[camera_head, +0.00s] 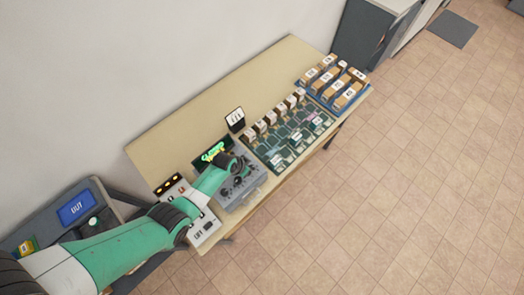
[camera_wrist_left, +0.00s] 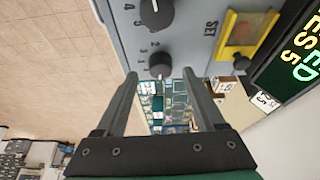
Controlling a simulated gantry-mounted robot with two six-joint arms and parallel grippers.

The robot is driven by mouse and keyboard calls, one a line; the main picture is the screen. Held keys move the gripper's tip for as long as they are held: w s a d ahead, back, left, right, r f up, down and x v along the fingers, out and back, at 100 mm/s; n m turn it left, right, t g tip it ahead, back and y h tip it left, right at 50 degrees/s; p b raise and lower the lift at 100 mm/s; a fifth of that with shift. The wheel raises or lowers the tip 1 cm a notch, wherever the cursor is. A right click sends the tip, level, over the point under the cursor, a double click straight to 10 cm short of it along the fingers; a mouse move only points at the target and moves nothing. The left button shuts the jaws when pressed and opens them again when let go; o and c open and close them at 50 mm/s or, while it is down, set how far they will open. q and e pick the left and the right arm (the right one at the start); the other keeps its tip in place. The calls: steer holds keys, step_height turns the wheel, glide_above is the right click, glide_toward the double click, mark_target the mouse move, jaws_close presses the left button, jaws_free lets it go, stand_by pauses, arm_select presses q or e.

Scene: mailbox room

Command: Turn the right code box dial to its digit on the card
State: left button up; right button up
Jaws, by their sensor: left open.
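The grey code box (camera_head: 252,183) stands on the table, partly covered by my left arm. In the left wrist view its grey face (camera_wrist_left: 190,22) fills the top. The right dial (camera_wrist_left: 160,66), black with a pale mark and small digits around it, lies between the finger tips or just ahead of them; contact cannot be told. Another black dial (camera_wrist_left: 156,14) is cut by the top edge. My left gripper (camera_wrist_left: 161,78) is open. A small card (camera_head: 235,117) stands behind the box; it also shows in the left wrist view (camera_wrist_left: 265,101), its digits too small to read surely.
A yellow-framed red part (camera_wrist_left: 240,34) and a green-lettered display (camera_wrist_left: 297,60) sit beside the dials. A dark compartment tray (camera_head: 290,137) and a blue tray of boxes (camera_head: 338,84) stand to the right. A white panel (camera_head: 204,228) lies left of the box.

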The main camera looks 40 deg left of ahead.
arm_select(q)
steer(key=shift+b+x, duration=0.6)
steer(key=shift+x, duration=0.5)
steer(key=shift+c, duration=0.3)
jaws_close()
